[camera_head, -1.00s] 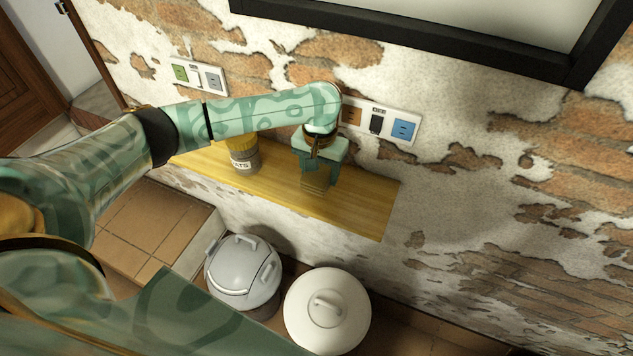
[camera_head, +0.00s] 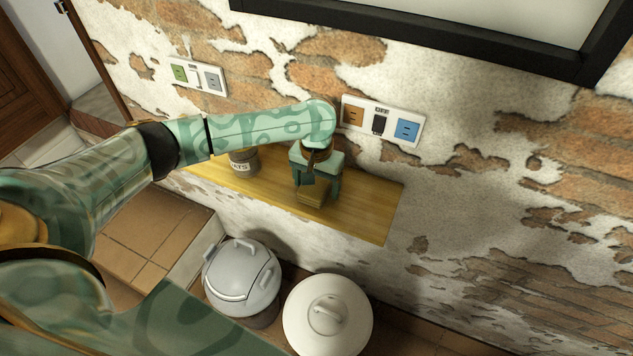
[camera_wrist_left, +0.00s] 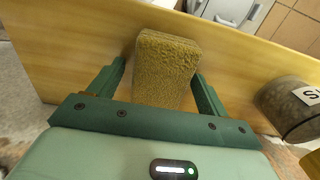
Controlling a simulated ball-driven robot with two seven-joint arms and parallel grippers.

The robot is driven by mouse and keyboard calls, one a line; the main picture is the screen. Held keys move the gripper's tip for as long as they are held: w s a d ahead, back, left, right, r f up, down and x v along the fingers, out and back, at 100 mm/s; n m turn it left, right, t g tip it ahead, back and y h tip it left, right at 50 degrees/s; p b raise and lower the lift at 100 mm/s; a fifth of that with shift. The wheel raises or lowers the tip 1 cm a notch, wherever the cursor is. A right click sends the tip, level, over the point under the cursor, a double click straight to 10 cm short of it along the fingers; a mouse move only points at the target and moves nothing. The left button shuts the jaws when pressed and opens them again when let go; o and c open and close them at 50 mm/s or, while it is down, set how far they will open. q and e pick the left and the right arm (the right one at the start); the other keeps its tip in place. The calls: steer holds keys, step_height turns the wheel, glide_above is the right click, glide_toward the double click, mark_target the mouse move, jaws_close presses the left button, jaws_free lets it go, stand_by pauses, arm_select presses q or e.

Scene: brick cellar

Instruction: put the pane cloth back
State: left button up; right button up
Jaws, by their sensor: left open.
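The pane cloth appears to be the mustard, rough-textured block (camera_wrist_left: 166,70) on the wooden shelf (camera_wrist_left: 75,50). In the head view the block (camera_head: 311,196) shows partly under my left gripper (camera_head: 317,187). In the left wrist view my left gripper (camera_wrist_left: 157,85) is open, with one finger on each side of the block. A gap shows beside each finger, wider on the left. My right gripper is not in view.
A labelled jar (camera_head: 243,163) stands on the shelf (camera_head: 365,208) left of the gripper, partly behind my arm. Socket panels (camera_head: 383,120) are on the brick wall. A grey lidded bin (camera_head: 242,275) and a white lidded pot (camera_head: 327,315) stand below. The shelf's right end is clear.

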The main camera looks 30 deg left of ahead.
mark_target(317, 183)
arm_select(q)
step_height(317, 183, up, 12)
steer(key=p, duration=0.5)
steer(key=shift+r, duration=0.1)
